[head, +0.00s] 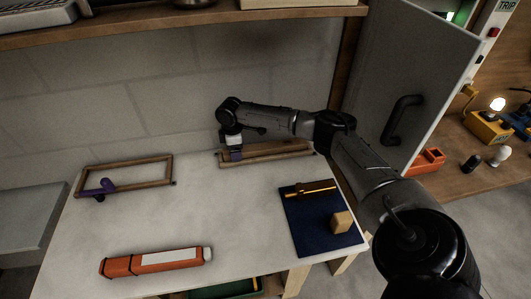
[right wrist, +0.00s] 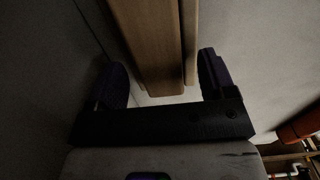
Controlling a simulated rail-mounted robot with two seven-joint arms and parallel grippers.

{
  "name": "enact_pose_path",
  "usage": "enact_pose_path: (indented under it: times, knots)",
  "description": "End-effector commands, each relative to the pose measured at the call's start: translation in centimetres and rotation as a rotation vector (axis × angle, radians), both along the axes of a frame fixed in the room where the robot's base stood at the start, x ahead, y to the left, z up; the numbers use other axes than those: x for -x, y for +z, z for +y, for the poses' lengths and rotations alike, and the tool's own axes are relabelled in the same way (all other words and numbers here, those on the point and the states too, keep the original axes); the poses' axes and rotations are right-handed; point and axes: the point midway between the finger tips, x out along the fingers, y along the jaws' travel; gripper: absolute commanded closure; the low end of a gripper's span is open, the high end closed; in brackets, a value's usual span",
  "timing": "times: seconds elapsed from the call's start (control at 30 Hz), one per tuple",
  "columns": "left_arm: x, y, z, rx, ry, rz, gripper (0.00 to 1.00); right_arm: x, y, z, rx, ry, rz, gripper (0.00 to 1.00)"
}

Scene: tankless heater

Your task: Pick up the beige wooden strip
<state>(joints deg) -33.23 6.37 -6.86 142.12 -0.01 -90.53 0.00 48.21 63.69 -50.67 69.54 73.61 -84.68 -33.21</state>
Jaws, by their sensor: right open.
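A beige wooden strip (right wrist: 150,45) runs between the two dark fingers of my right gripper (right wrist: 163,78) in the right wrist view, with a thinner wooden edge (right wrist: 190,45) beside it. A gap shows at each side of the wood, so the fingers are apart around it. In the head view my right gripper (head: 236,155) points down at the left end of a low wooden frame (head: 285,153) at the back of the white table. The gripper hides part of that frame. I cannot tell whether the strip is part of it. My left gripper is not in view.
A second wooden frame (head: 140,164) with a purple item (head: 100,188) is at the table's left. An orange tube (head: 140,263) lies in front. A blue mat (head: 308,234) holds a golden bar (head: 311,188) and a beige block (head: 341,222). The table's middle is clear. A shelf overhangs the back.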

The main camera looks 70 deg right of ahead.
Motion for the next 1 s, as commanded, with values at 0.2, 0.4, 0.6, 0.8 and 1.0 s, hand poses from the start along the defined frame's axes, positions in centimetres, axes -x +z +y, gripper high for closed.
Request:
enact_pose_path:
  times: [0.2, 0.4, 0.6, 0.8, 1.0]
  knots:
    - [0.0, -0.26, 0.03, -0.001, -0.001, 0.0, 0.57, 0.02, -0.84, -0.04, 0.001, -0.001, -0.001, 0.23]
    - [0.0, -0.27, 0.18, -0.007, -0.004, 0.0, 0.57, 0.03, -0.82, -0.03, 0.001, -0.001, -0.001, 0.34]
    - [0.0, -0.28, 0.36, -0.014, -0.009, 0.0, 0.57, 0.04, -0.81, -0.04, 0.001, -0.001, -0.001, 0.53]
    - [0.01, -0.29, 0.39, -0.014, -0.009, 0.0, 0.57, 0.04, -0.8, -0.04, 0.001, -0.001, -0.001, 0.72]
    - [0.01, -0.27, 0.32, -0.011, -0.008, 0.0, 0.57, 0.03, -0.75, -0.05, 0.001, -0.001, -0.001, 0.86]
